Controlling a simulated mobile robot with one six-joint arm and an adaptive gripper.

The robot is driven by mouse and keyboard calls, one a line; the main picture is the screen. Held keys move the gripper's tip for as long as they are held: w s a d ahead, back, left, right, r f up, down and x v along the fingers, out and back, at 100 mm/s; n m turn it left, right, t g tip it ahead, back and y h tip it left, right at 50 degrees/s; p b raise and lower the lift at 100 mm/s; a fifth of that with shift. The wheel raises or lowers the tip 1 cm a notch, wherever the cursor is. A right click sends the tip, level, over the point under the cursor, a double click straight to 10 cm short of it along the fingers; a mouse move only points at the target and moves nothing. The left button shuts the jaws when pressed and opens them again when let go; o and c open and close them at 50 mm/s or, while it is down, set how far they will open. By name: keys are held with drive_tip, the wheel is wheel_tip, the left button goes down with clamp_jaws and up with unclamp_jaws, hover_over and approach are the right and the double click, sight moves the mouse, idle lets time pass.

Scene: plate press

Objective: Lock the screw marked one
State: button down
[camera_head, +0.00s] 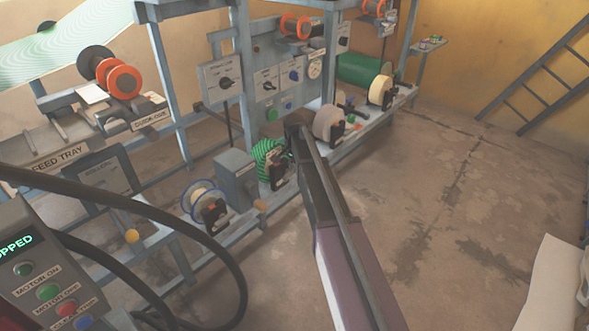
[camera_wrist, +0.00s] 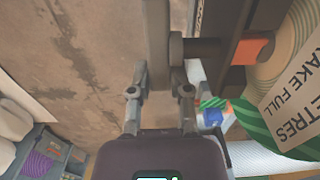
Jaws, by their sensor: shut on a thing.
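In the wrist view my gripper (camera_wrist: 160,92) has its two fingers on either side of a grey disc (camera_wrist: 157,40), seen edge-on, and is shut on it. A short shaft (camera_wrist: 176,48) joins the disc to a dark block (camera_wrist: 222,50) with an orange insert (camera_wrist: 249,48). No number shows on the disc, so I cannot tell whether it is the screw marked one. In the head view my arm reaches to the machine's lower front rail (camera_head: 345,148). There my gripper and the disc are mostly hidden behind the arm, between a green-striped roll and a grey roll.
The green-striped roll (camera_head: 264,156) and the grey roll (camera_head: 328,124) stand close on either side of my arm. A cream roll (camera_head: 381,91) is farther right. A panel with dials and knobs (camera_head: 268,80) rises behind.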

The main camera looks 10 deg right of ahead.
drive_tip(key=shift+w+d+f+g+y+b, duration=0.15)
drive_tip(key=shift+f+g+y+b, duration=0.25)
drive_tip(key=shift+y, duration=0.3)
drive_tip(key=shift+s+g+y+b, duration=0.2)
drive_tip(key=shift+g+y+b, duration=0.1)
drive_tip(key=shift+g+y, duration=0.2)
drive_tip(key=c, duration=0.6)
unclamp_jaws()
drive_tip(key=shift+o, duration=0.2)
drive_tip(key=shift+r+p, duration=0.2)
drive_tip(key=shift+p, duration=0.1)
